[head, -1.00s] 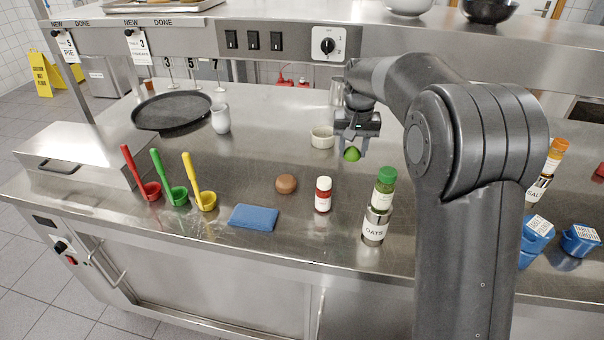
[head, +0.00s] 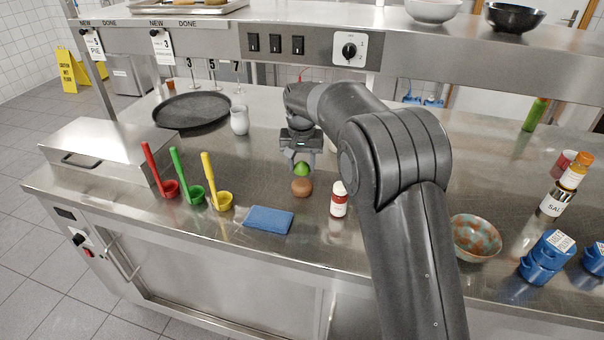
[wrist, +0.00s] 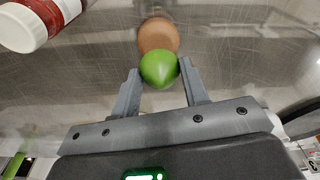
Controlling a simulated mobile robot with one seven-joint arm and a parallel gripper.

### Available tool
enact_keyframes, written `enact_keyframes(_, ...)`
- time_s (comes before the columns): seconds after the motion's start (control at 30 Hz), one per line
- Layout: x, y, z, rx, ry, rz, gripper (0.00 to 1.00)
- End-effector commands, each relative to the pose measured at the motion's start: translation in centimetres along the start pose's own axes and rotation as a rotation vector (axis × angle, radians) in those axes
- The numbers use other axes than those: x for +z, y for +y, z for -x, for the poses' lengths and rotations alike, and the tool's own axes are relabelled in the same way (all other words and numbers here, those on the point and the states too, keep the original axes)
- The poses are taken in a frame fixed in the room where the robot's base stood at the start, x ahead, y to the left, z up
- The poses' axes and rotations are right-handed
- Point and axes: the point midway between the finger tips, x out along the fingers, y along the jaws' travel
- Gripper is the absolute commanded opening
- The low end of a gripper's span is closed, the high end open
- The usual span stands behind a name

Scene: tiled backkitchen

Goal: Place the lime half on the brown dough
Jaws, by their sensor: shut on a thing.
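The lime half (head: 301,169) is green and held between the fingertips of my gripper (head: 301,158). In the wrist view the lime half (wrist: 159,69) sits between the two grey fingers, its rounded green skin towards the camera. The brown dough (head: 301,187) is a small round lump on the steel counter, just below the lime half in the head view. In the wrist view the dough (wrist: 158,34) shows directly beyond the lime and is partly covered by it. I cannot tell whether lime and dough touch.
A red bottle with a white cap (head: 338,199) stands close to the right of the dough. A blue cloth (head: 268,220) lies in front. Red, green and yellow ladles (head: 222,200) stand to the left. A patterned bowl (head: 474,239) is at the right.

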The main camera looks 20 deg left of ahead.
Motion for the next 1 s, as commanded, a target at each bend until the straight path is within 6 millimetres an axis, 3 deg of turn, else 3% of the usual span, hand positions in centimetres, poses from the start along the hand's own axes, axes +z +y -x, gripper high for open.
enact_keyframes(0.3,0.5,0.0,-3.8,0.001,-0.002,0.000,0.18)
enact_keyframes(0.67,0.5,0.0,-4.2,0.000,-0.001,0.000,0.18)
enact_keyframes(0.7,0.5,0.0,-4.2,0.000,0.000,0.000,0.44)
enact_keyframes(0.93,0.5,0.0,-4.2,0.000,-0.001,0.000,0.63)
enact_keyframes(1.0,0.5,0.0,-4.2,0.000,-0.001,0.000,0.63)
